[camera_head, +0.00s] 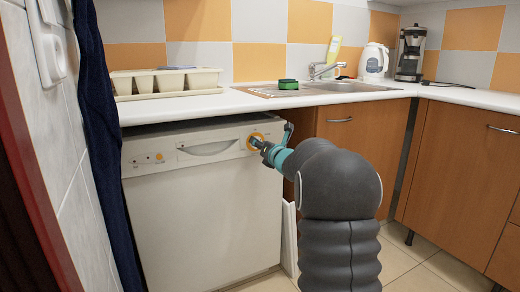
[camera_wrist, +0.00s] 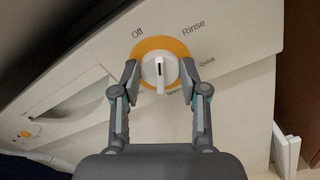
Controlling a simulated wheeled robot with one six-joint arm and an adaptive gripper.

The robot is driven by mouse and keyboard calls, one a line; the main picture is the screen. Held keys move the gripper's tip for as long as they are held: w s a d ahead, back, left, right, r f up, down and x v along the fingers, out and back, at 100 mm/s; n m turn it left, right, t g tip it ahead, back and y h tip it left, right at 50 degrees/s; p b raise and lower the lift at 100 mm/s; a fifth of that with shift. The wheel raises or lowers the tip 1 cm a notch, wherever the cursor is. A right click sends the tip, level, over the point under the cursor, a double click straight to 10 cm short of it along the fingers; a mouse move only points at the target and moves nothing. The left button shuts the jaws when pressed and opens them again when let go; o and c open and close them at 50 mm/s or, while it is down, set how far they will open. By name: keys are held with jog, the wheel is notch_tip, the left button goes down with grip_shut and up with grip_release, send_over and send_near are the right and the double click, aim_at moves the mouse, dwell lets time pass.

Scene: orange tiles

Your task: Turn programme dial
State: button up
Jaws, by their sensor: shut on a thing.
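The programme dial (camera_wrist: 160,72) is a round white knob with a raised grip bar and a dark mark, set on an orange ring. In the wrist view it sits between the two fingertips of my gripper (camera_wrist: 160,82), which is shut on it. Printed words such as "Off", "Rinse" and "Quick" stand around the ring; some lettering below is partly hidden by the fingers. In the head view my gripper (camera_head: 262,146) reaches the orange ring at the right end of the white dishwasher's (camera_head: 205,215) front panel, and the dial is mostly hidden.
A pale holder with compartments (camera_head: 165,82) stands on the white worktop above. A green-topped object (camera_head: 288,84) lies near the sink (camera_head: 345,87). A dark blue cloth (camera_head: 102,130) hangs at the left. Wooden cabinets (camera_head: 460,170) stand at the right. The tiled floor in front is partly clear.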

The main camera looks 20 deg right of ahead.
jog(key=shift+d+f+m+p, duration=0.15)
jog(key=shift+m+p, duration=0.7)
jog(key=shift+m, duration=3.7)
jog(key=shift+a+f+m+p, duration=0.1)
jog(key=shift+m+p, duration=0.7)
jog(key=shift+m, duration=3.75)
jog(key=o, duration=1.1)
jog(key=s, duration=1.2)
jog(key=shift+d, duration=0.25)
